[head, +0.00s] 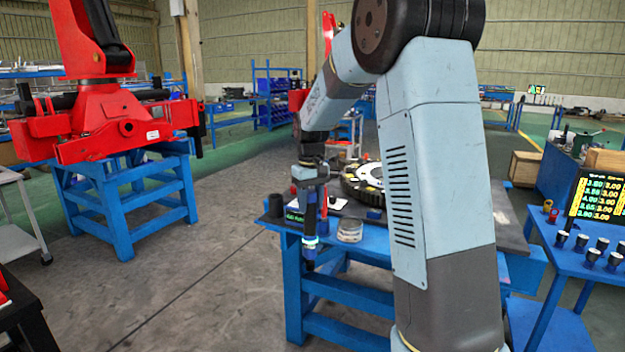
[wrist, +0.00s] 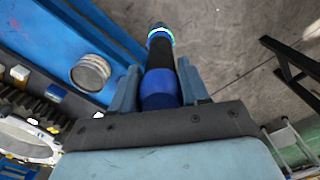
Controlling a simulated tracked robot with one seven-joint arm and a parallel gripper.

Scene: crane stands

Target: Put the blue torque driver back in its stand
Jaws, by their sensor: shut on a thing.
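The torque driver (head: 310,238) is a slim black tool with blue parts and a glowing ring near its lower end. My gripper (head: 311,187) is shut on it and holds it nearly upright, tip down, at the front left edge of the workbench in the head view. In the wrist view, the driver's blue body (wrist: 160,90) sits between the two fingers of my gripper (wrist: 160,82), and its ringed end points away over the floor. I cannot clearly pick out its stand; a small dark unit with a lit display (head: 294,214) lies beside the driver on the bench.
The blue workbench (head: 350,298) carries a round metal tin (head: 349,231) and a large toothed ring (head: 364,184). The tin also shows in the wrist view (wrist: 90,73). At right, a blue table (head: 556,262) holds several dark cylinders and a number screen (head: 598,196). Open floor lies left of the bench.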

